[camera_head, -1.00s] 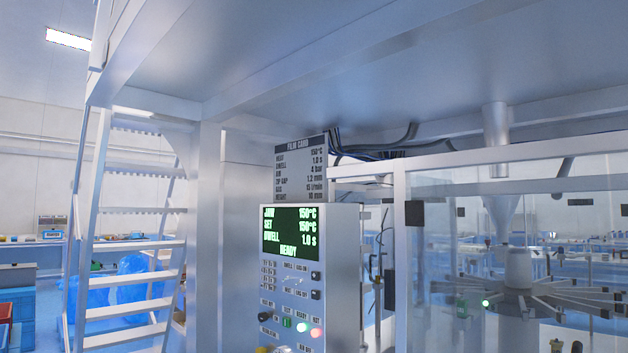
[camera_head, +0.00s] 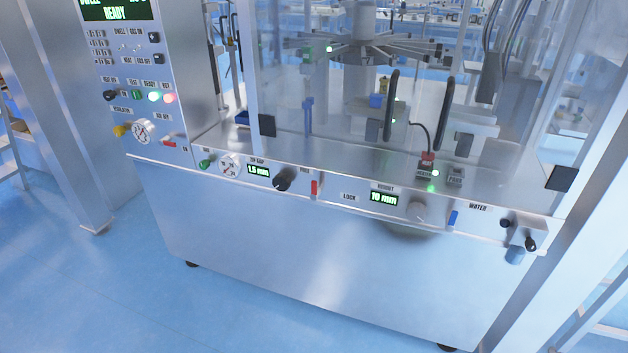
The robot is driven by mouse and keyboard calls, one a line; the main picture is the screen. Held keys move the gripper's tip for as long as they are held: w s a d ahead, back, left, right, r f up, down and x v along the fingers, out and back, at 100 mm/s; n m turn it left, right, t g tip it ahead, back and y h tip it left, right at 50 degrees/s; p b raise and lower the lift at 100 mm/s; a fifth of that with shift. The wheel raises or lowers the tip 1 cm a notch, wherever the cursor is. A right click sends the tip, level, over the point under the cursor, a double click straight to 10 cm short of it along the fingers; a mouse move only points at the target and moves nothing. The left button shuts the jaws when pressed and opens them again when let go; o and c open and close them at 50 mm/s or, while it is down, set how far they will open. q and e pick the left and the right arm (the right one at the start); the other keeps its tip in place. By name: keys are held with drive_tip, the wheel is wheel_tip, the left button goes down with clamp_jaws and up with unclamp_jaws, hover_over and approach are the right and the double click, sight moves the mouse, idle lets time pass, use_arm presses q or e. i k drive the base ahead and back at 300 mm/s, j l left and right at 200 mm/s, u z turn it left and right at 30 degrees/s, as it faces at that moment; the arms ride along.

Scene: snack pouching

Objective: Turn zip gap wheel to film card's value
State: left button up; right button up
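The zip gap display (camera_head: 259,170) on the machine's front ledge reads 1.5 mm in green. A black wheel (camera_head: 283,180) sits just right of it, with a red lever (camera_head: 314,188) further right. A round dial gauge (camera_head: 230,166) is on its left. The film card is out of view now. Neither of my grippers is in view.
A height display (camera_head: 383,198) reads 10 mm, beside a grey knob (camera_head: 416,211). The control panel (camera_head: 112,62) stands at upper left. Clear guard doors with black handles (camera_head: 391,105) rise behind the ledge. Blue floor (camera_head: 120,290) in front is free.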

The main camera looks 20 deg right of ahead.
sight(281, 182)
drive_tip(key=i+j+z, duration=0.2)
drive_tip(key=z, duration=0.15)
drive_tip(key=i+j+z, duration=0.2)
drive_tip(key=z, duration=0.15)
drive_tip(key=i+j+z, duration=0.1)
drive_tip(key=j+z, duration=0.2)
drive_tip(key=j, duration=0.15)
